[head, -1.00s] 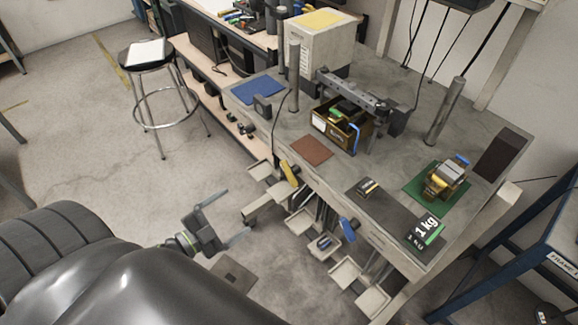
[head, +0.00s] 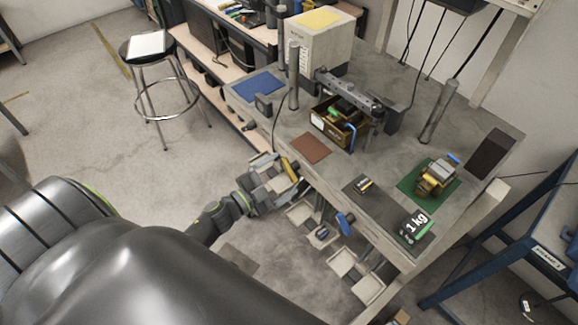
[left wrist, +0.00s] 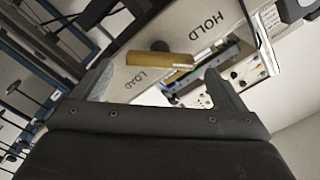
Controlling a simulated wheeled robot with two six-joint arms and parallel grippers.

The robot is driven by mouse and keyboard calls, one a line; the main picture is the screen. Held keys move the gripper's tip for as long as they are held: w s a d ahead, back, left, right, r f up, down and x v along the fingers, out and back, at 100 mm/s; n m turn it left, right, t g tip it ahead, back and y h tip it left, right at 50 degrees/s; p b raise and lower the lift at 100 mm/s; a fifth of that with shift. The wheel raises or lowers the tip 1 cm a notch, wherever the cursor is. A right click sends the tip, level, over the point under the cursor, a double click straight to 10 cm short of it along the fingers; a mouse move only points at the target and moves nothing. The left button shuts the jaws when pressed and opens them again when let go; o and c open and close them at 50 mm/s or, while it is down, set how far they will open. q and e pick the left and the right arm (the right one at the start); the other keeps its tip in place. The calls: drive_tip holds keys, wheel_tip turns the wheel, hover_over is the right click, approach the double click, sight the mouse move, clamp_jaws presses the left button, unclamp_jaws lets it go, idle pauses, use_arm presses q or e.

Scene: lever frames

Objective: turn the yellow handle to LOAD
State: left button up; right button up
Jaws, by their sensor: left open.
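The yellow handle (head: 290,169) is on the front edge of the grey bench, to the left of a blue handle. In the left wrist view the yellow handle (left wrist: 157,72) lies across the picture, between the printed words LOAD (left wrist: 140,84) and HOLD (left wrist: 207,34); a dark round knob is beside it. I cannot tell which word it is set to. My left gripper (head: 284,178) is open at the yellow handle, its fingers to either side of it in the left wrist view. Whether they touch it is unclear. My right gripper is not in view.
A blue handle (head: 345,220) hangs from the same front edge, with small trays (head: 342,262) below. A stool (head: 150,48) stands on open floor at left.

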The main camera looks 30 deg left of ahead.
sight(288, 172)
use_arm(q)
drive_tip(key=shift+x, duration=1.75)
drive_tip(key=c, duration=1)
